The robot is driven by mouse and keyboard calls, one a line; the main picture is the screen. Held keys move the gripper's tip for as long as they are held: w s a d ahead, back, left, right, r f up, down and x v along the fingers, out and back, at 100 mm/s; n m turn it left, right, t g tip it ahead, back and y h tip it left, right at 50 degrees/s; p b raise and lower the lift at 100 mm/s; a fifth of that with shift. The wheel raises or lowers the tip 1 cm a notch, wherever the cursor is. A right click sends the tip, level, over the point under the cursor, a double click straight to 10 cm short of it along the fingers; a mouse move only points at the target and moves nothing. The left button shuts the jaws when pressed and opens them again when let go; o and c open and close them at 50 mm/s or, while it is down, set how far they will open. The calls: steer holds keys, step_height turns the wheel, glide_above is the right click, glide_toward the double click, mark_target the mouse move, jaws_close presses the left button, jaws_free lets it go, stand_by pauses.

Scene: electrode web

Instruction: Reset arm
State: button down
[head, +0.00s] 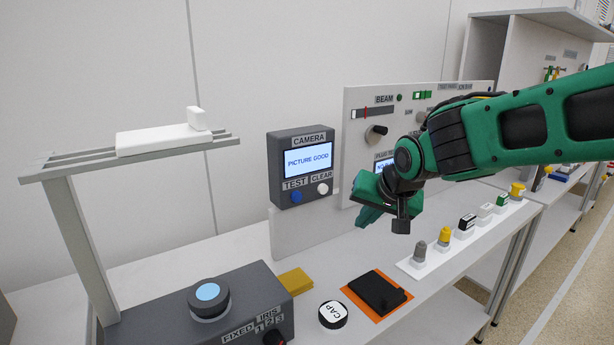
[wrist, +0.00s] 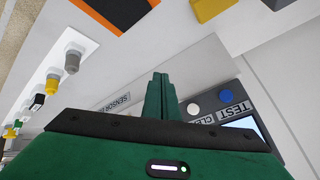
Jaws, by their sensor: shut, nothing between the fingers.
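My green arm reaches in from the right in the head view. My gripper (head: 374,207) hangs in the air above the bench, in front of the panel and right of the camera box. In the wrist view its green fingers (wrist: 163,90) are together with nothing between them. The camera box (head: 303,165) shows "PICTURE GOOD" on its screen and has a blue TEST button and a white CLEAR button. The gripper touches nothing that I can see.
Below on the bench are a round CAP (head: 333,315), a black block on an orange-edged mat (head: 350,295), a yellow piece (head: 295,281) and a white strip (head: 425,273) with several small parts. A dark IRIS box (head: 255,285) and a raised rail (head: 60,172) stand left. A knobbed panel (head: 360,140) is behind.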

steer(key=s+d+f+m+g+h, duration=0.1)
steer(key=s+d+f+g+h, duration=0.1)
steer(key=s+d, duration=0.6)
steer(key=s+d+f+m+g+h, duration=0.1)
steer(key=s+d+f, duration=0.15)
steer(key=d, duration=0.95)
steer(key=s+d+f+m+g, duration=0.1)
steer(key=s+d, duration=0.3)
steer(key=s, duration=0.7)
steer(key=s+d+f+m+g, duration=0.1)
steer(key=s+d+f+g, duration=0.1)
steer(key=s, duration=0.9)
steer(key=shift+s+d+g+y, duration=0.15)
steer(key=shift+d+g+y, duration=0.35)
steer(key=shift+d, duration=0.75)
steer(key=shift+f, duration=0.1)
